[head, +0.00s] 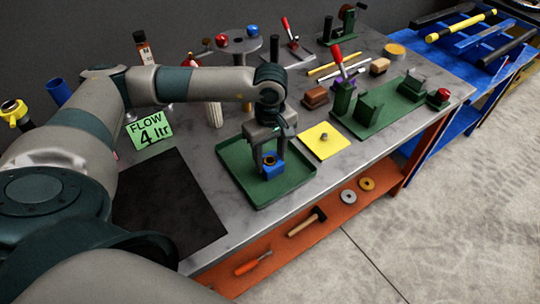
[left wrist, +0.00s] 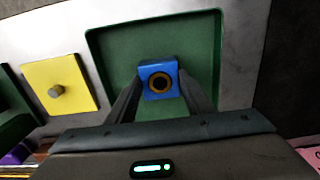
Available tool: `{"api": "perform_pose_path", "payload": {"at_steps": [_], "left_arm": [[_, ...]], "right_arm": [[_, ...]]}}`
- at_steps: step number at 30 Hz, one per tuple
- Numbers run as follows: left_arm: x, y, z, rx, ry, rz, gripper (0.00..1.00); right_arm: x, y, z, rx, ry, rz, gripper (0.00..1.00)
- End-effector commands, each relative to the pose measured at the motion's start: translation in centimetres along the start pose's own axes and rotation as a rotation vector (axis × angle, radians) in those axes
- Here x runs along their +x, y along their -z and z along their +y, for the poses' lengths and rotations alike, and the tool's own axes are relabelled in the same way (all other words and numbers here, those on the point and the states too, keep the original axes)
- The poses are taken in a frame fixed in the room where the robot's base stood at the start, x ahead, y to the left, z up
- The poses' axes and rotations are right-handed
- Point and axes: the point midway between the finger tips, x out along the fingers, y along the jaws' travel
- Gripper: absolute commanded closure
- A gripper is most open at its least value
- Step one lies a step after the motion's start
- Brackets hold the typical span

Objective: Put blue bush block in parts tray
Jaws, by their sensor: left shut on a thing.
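The blue bush block (head: 272,168) is a small blue cube with a dark round bore ringed in yellow. It is between the fingers of my left gripper (head: 270,160), which is shut on it. The block also shows in the left wrist view (left wrist: 159,80), between the two fingertips. The green parts tray (head: 236,168) is a shallow tray with a low rim on the grey bench. The block and fingertips are over the tray's inside; I cannot tell whether the block touches the floor of the tray. My right gripper is not in view.
A yellow plate with a grey knob (head: 323,140) lies right of the tray. Beyond it stands a green fixture with a red-handled clamp (head: 343,95). A black mat (head: 170,205) lies left of the tray, with a green "FLOW 4 ltr" sign (head: 150,129) behind it.

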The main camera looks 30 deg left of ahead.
Motion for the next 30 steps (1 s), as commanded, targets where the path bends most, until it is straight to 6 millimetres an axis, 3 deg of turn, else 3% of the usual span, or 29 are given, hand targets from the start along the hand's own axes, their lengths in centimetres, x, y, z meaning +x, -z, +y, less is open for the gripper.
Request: {"api": "perform_pose_path", "payload": {"at_steps": [9,10,12,26,30], "left_arm": [[0.1,0.0,0.1,0.0,-0.003,0.0,1.0],[0.1,0.0,0.0,0.0,0.0,0.0,0.49],[0.1,0.0,0.0,0.0,0.0,0.0,0.35],[-0.2,0.0,0.0,0.0,0.0,0.0,0.35],[-1.1,0.1,0.1,-0.001,-0.003,0.001,0.35]], "right_arm": [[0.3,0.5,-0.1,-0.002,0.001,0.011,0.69],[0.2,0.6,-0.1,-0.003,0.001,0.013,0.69],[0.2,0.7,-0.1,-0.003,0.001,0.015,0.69],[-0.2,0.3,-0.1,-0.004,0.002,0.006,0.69],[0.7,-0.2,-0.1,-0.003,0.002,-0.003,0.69]]}}
